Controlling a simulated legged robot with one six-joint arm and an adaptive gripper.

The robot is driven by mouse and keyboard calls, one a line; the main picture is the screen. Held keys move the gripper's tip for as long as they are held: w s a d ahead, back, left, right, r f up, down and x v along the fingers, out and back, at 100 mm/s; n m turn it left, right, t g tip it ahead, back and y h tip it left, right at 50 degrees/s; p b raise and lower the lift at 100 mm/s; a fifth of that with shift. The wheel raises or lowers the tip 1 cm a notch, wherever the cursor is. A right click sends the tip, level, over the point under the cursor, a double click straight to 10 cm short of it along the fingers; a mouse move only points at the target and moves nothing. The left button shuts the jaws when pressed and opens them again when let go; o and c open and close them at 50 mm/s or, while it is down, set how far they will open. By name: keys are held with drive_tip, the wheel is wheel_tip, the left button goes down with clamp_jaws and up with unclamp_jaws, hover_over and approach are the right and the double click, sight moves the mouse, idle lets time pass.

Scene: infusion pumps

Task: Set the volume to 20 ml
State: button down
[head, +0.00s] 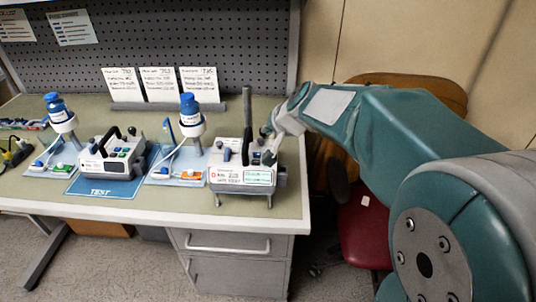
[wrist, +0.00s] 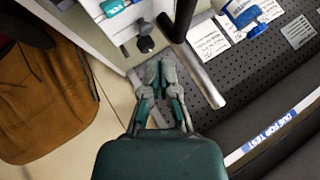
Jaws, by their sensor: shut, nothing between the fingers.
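An infusion pump (head: 240,177) with small displays on its front stands near the right end of the bench, with a dark upright pole behind it. In the wrist view, part of a white pump body (wrist: 93,8) with a teal-green patch shows at the top, with a dark knob (wrist: 146,43) on its side. The display digits are too small to read.
Another pump (head: 112,158) sits on a blue TEST mat (head: 95,187) to the left. Three white cards (head: 160,85) lean at the back. A red chair (head: 364,230) is right of the bench (head: 150,207).

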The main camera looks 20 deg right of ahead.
idle(0.3)
wheel_tip(320, 180, up, 4)
drive_tip(key=shift+f, duration=0.15)
drive_tip(key=shift+f, duration=4.45)
drive_tip(key=shift+f, duration=0.3)
drive_tip(key=shift+f, duration=0.5)
